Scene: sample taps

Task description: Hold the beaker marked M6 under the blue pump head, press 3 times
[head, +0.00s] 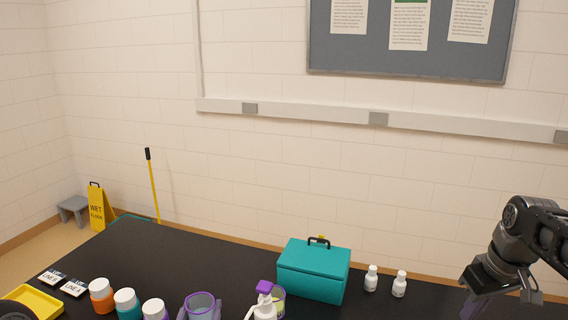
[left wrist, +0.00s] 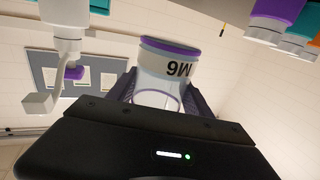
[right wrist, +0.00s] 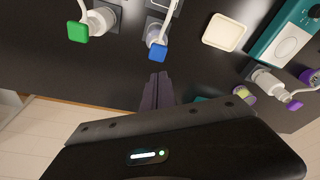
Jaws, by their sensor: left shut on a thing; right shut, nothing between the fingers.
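The beaker marked M6 (left wrist: 178,62) has a purple rim and shows upside down in the left wrist view. My left gripper (left wrist: 162,92) is shut on it. In the head view the beaker (head: 203,312) is at the bottom edge, left of a white pump bottle with a purple head (head: 265,286). The blue pump head (right wrist: 158,53) shows only in the right wrist view, on a pale bottle. My right gripper (right wrist: 158,82) is shut and empty, its fingertips just short of the blue head in that picture. In the head view my right gripper (head: 470,303) is at lower right.
A green pump head (right wrist: 78,31) is beside the blue one. A teal case (head: 313,270) and two white bottles (head: 371,279) stand at the back of the black table. Several jars (head: 102,296), cards (head: 74,288) and a yellow tray (head: 36,303) are at left.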

